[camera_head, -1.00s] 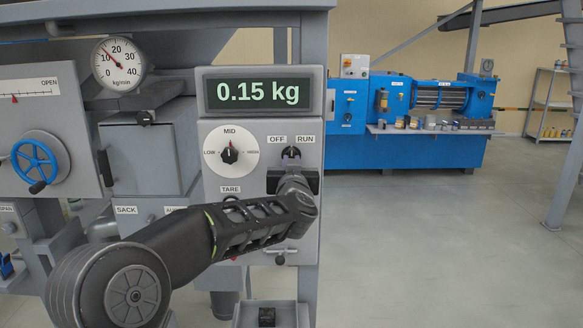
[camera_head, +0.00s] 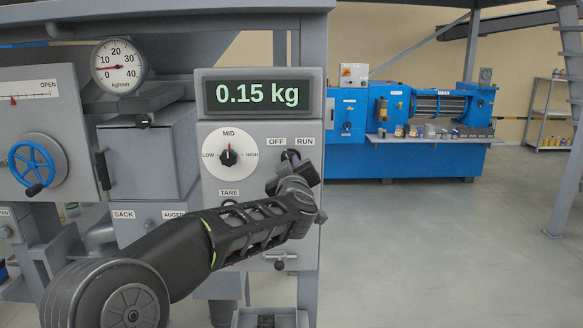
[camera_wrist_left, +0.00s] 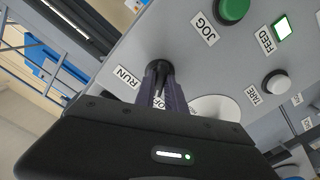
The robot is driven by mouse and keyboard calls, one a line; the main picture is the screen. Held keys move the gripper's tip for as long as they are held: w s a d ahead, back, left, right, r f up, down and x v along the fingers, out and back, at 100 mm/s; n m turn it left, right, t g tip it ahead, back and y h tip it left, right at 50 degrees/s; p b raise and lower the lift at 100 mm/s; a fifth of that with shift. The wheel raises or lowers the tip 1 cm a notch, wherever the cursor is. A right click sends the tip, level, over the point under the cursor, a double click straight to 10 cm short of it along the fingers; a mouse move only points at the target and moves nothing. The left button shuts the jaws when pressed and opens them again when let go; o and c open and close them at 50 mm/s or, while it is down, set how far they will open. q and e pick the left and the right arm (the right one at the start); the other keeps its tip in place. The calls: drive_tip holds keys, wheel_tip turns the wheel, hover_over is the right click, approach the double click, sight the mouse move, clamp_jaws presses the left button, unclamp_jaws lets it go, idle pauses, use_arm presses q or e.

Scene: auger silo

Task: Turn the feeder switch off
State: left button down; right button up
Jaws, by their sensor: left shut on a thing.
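The feeder switch (camera_head: 290,155) is a dark rotary knob on the grey control panel, between the OFF label (camera_head: 277,141) and the RUN label (camera_head: 305,141). In the left wrist view the knob (camera_wrist_left: 159,70) shows just beyond my fingertips. My left gripper (camera_head: 292,163) is shut on this knob, with the wrist tilted. In the wrist view the gripper (camera_wrist_left: 156,82) covers part of the OFF label, while the RUN label (camera_wrist_left: 128,77) is clear. The knob's pointer is mostly hidden by the fingers. My right gripper is not in view.
The panel display (camera_head: 257,94) reads 0.15 kg. The LOW-MID-HIGH dial (camera_head: 229,155) points to MID.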

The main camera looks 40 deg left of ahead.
use_arm(q)
drive_tip(key=c, duration=1.4)
unclamp_jaws()
drive_tip(key=b+v, duration=0.1)
drive_tip(key=v, duration=0.6)
drive_tip(key=shift+s+d, duration=0.25)
drive_tip(key=shift+s, duration=0.05)
